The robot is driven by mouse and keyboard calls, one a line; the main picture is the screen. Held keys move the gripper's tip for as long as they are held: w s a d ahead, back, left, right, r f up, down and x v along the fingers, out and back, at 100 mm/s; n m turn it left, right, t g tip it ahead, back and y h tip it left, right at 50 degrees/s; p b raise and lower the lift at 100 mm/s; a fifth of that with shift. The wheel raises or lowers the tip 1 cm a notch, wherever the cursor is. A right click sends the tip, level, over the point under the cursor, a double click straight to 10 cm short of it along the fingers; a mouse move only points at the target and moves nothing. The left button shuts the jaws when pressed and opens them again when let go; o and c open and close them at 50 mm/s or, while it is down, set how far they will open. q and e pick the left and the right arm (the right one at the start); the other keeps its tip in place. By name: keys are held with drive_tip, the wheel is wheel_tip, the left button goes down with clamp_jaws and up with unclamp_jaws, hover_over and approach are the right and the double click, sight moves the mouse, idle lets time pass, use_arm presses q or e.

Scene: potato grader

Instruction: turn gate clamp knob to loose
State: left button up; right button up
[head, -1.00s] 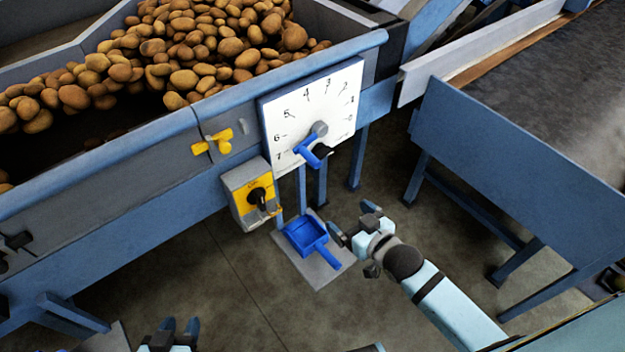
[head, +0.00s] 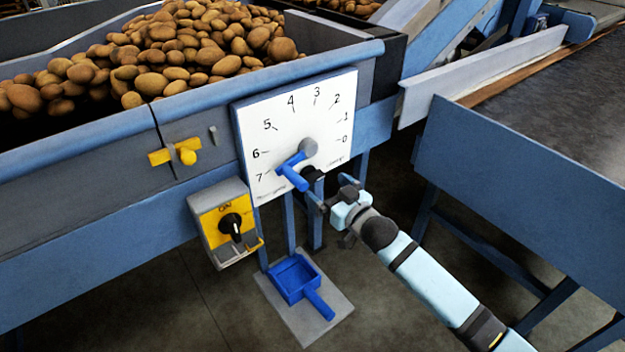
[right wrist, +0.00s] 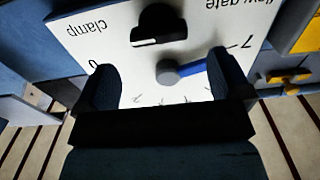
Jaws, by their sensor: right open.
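The clamp knob is black and sits low on the white dial plate (head: 262,112), partly behind my gripper in the head view. In the right wrist view the clamp knob (right wrist: 158,22) shows clearly, with a pale edge line, near the printed word "clamp". The blue gate lever (head: 291,172) hangs from a grey pivot (head: 308,147) and points down-left, between the 6 and 7 side and the knob. My right gripper (head: 331,190) is open and empty in front of the plate's lower edge. Its fingers frame the pivot in the wrist view, not the knob. My left gripper is not in view.
A grey and yellow switch box (head: 222,222) with a black knob hangs left of the plate. A yellow latch (head: 175,153) is on the hopper wall. A blue scoop (head: 297,280) lies below on a grey plate. A blue conveyor frame (head: 530,190) stands right.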

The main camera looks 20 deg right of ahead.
sight(315, 178)
drive_tip(key=x, duration=0.4)
drive_tip(key=shift+w+a+b, duration=0.15)
drive_tip(key=shift+w+b, duration=0.2)
drive_tip(key=shift+b, duration=0.05)
drive_tip(key=shift+x, duration=0.8)
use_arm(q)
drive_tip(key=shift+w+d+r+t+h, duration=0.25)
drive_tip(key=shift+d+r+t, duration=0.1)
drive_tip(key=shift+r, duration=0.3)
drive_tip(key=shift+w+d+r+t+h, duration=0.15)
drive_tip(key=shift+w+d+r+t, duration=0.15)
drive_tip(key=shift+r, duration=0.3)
use_arm(e)
drive_tip(key=shift+c, duration=0.3)
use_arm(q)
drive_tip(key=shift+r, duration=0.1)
use_arm(e)
drive_tip(key=c, duration=0.9)
